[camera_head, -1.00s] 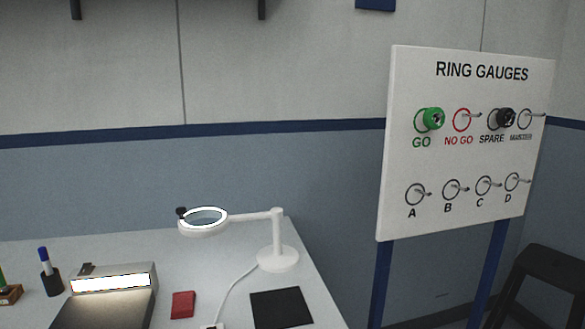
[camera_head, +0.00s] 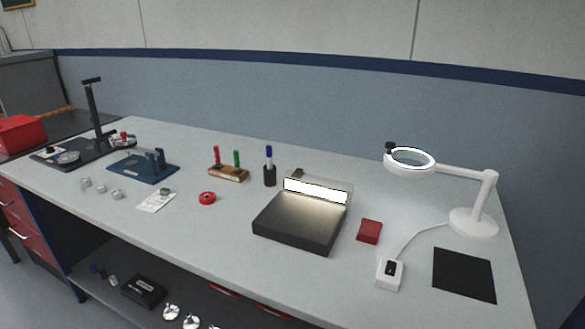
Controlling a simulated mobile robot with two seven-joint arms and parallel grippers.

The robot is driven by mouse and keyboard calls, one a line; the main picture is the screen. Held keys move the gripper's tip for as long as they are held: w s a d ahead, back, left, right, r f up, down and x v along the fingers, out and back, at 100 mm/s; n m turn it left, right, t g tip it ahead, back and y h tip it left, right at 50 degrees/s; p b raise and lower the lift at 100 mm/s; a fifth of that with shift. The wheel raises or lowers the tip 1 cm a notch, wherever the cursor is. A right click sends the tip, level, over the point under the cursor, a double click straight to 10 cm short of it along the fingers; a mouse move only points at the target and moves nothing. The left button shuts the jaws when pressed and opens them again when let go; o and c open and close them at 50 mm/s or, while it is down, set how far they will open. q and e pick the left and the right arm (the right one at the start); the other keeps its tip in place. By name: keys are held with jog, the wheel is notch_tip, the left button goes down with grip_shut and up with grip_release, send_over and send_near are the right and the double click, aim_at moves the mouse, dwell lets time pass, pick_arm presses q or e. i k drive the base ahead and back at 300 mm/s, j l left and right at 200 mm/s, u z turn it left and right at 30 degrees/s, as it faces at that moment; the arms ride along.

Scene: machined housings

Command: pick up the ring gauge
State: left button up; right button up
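A small red ring (camera_head: 207,198), which looks like a ring gauge, lies flat on the grey workbench (camera_head: 225,235), left of the dark lit box. A white card (camera_head: 156,202) lies to its left with a small grey round piece (camera_head: 165,191) at its top edge; I cannot tell whether that piece is also a ring. Neither of my grippers is in view. The ring gauge board is out of view now.
Near the ring stand a wooden block with red and green handled tools (camera_head: 229,173), a pen cup (camera_head: 269,175) and the lit box (camera_head: 301,222). A blue fixture (camera_head: 143,167) stands left, a magnifier lamp (camera_head: 473,222) right. The bench front before the ring is clear.

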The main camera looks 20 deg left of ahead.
aim_at(206, 199)
jog(key=u, duration=1.3)
jog(key=i+j, duration=0.1)
jog(key=j, duration=0.25)
jog(key=i+j, duration=0.1)
jog(key=j, duration=0.25)
